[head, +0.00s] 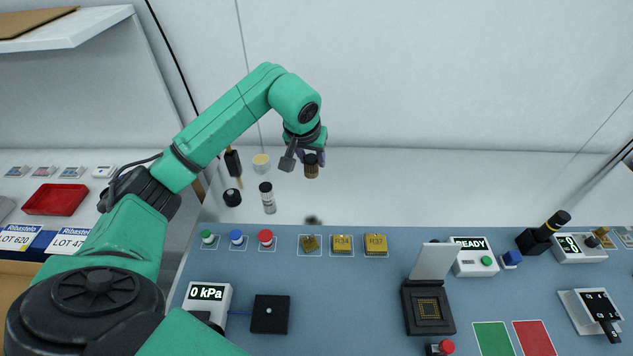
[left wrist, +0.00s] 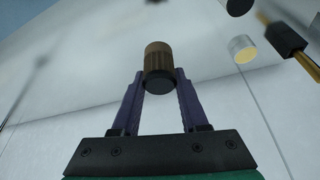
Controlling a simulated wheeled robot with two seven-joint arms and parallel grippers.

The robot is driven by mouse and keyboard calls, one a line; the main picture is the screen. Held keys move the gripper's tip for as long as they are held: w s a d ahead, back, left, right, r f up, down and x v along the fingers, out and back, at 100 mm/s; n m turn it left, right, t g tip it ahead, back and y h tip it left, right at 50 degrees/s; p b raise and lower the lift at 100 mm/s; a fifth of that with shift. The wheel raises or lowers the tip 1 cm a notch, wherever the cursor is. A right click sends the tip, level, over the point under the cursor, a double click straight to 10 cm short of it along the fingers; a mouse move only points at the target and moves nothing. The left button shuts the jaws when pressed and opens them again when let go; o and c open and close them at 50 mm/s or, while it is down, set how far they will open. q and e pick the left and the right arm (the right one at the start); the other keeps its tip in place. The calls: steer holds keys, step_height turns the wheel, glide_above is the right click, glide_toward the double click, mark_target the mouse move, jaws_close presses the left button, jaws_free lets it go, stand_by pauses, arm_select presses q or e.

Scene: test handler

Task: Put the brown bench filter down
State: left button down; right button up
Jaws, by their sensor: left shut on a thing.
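The brown bench filter (head: 312,172) is a small brown cylinder with a dark end. My left gripper (head: 310,158) is shut on it and holds it in the air over the back of the bench, beyond the blue-grey mat (head: 370,275). In the left wrist view the filter (left wrist: 158,58) sits between the tips of the two purple fingers (left wrist: 160,85). A dark shadow lies on the white surface below it, near the mat's back edge. My right gripper is not in view.
A clear vial with a dark cap (head: 268,198), a black round piece (head: 232,197) and a pale yellow-topped cylinder (head: 261,163) stand left of the filter. Coloured buttons (head: 236,238) and gold blocks (head: 342,244) line the mat's back edge. White surface right of the filter is clear.

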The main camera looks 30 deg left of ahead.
arm_select(q)
step_height(320, 180, down, 9)
steer(key=shift+s+f+p, duration=0.1)
steer(key=shift+p, duration=0.8)
steer(key=shift+f, duration=0.5)
steer(key=shift+c, duration=2.2)
jaws_free()
